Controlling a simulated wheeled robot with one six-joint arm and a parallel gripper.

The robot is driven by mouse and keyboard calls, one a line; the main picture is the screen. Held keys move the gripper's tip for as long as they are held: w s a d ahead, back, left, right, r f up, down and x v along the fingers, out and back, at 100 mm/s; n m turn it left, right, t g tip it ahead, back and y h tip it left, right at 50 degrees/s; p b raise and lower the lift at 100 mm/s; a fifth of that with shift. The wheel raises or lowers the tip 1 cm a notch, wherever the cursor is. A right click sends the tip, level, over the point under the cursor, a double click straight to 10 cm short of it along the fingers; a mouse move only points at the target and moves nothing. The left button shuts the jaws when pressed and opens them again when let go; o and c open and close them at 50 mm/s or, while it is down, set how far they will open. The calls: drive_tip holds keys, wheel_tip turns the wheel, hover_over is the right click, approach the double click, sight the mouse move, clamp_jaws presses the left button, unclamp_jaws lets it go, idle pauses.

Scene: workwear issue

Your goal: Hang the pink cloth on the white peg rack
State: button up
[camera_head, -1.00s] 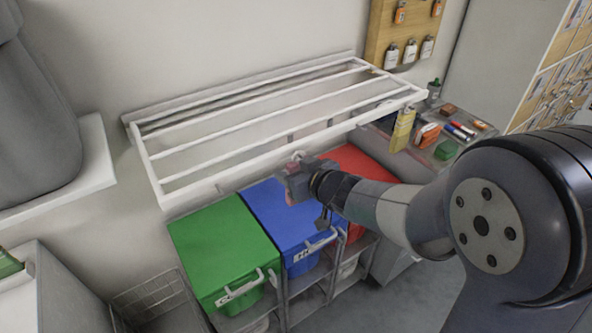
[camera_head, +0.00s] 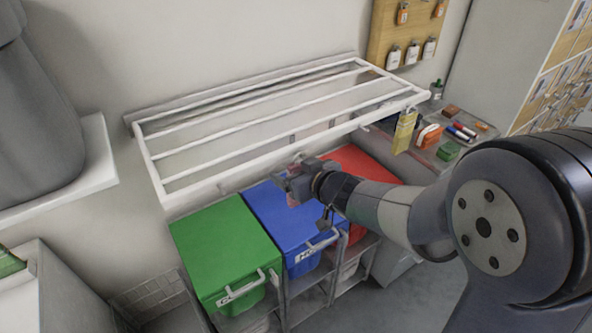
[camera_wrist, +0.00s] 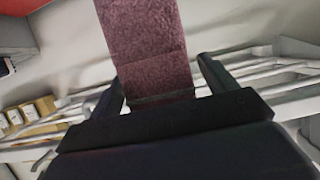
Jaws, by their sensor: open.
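The white peg rack (camera_head: 262,147) is fixed to the wall, with long rails and a front bar; its rails also cross the wrist view (camera_wrist: 255,72). My gripper (camera_head: 285,183) is just below the front bar, near its middle. The pink cloth (camera_wrist: 147,45) shows in the wrist view as a strip between my open fingers (camera_wrist: 160,88), with a visible gap on the right side. In the head view only a small pink patch (camera_head: 292,201) shows under the gripper. The cloth's top is hidden, so I cannot tell whether it is on a peg.
Green (camera_head: 225,250), blue (camera_head: 283,220) and red (camera_head: 360,165) lidded bins stand below the rack. A yellow item (camera_head: 404,132) hangs at the rack's right end. A side surface (camera_head: 480,137) holds small items. A pale ledge (camera_head: 85,185) is at left.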

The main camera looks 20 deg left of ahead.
drive_tip(key=p+v, duration=0.1)
drive_tip(key=v, duration=1)
drive_tip(key=shift+p, duration=0.4)
drive_tip(key=shift+w, duration=0.1)
drive_tip(key=shift+b+x, duration=0.9)
drive_tip(key=shift+x, duration=3.65)
drive_tip(key=shift+a, duration=0.1)
